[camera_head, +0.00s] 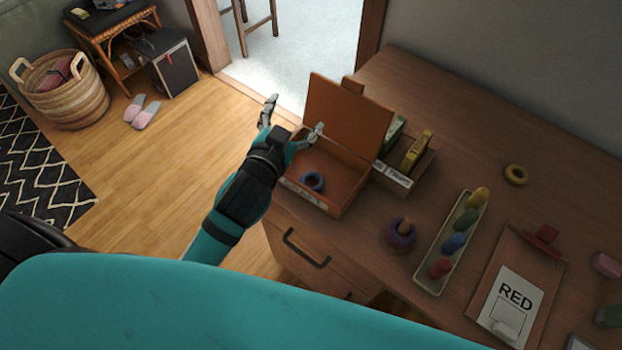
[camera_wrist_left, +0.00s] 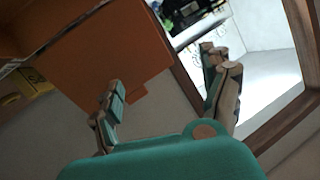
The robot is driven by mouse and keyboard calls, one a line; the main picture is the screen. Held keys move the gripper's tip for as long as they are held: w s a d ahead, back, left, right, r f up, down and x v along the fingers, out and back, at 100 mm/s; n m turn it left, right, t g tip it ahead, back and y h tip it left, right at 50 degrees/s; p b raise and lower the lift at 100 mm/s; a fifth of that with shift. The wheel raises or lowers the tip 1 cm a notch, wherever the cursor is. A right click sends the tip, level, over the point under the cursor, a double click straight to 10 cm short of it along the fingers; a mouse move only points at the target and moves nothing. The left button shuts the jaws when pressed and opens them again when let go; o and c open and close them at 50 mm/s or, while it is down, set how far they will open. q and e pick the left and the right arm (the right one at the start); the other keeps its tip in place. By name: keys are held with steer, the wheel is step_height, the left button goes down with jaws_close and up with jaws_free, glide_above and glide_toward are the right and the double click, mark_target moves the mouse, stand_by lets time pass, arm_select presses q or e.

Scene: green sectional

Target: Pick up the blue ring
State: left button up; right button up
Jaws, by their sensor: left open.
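The blue ring (camera_head: 312,181) lies inside an open orange-brown box (camera_head: 345,190) near the left edge of the wooden desk. The box lid (camera_head: 347,115) stands raised at its back. My left gripper (camera_head: 293,118) is open and empty, above the left side of the box, with its fingers pointing away toward the doorway. The ring is apart from the fingers. In the left wrist view the open fingers (camera_wrist_left: 167,85) show with the orange lid (camera_wrist_left: 100,60) beyond them; the blue ring is not visible there. My right gripper is not in view.
On the desk are a purple ring on a peg stand (camera_head: 401,237), a tray of coloured pieces (camera_head: 432,262), a yellow ring (camera_head: 516,174), a clipboard with a RED sheet (camera_head: 512,302) and a file holder (camera_head: 392,178). A basket (camera_head: 65,95) stands on the floor.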

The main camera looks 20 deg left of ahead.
arm_select(q)
steer(key=w+d+r+m+t+h, duration=0.1)
steer(key=d+r+m+t+h, duration=0.2)
steer(key=d+r+m+h, duration=0.45)
steer(key=w+d+r+m+t+h, duration=0.15)
steer(key=d+r+h, duration=0.25)
steer(key=r, duration=0.6)
steer(key=s+d+r+m+g+h, duration=0.3)
steer(key=s+d+m+g+h, duration=0.8)
steer(key=m+g, duration=0.7)
steer(key=m+g+y+p, duration=0.2)
steer(key=m+y, duration=0.5)
steer(key=y, duration=1.6)
glide_above(313, 183)
steer(key=shift+h, duration=0.25)
step_height(313, 183, down, 31)
steer(key=shift+f, duration=0.1)
steer(key=shift+f+p, duration=0.4)
steer(key=shift+f, duration=2.2)
steer(key=c, duration=1)
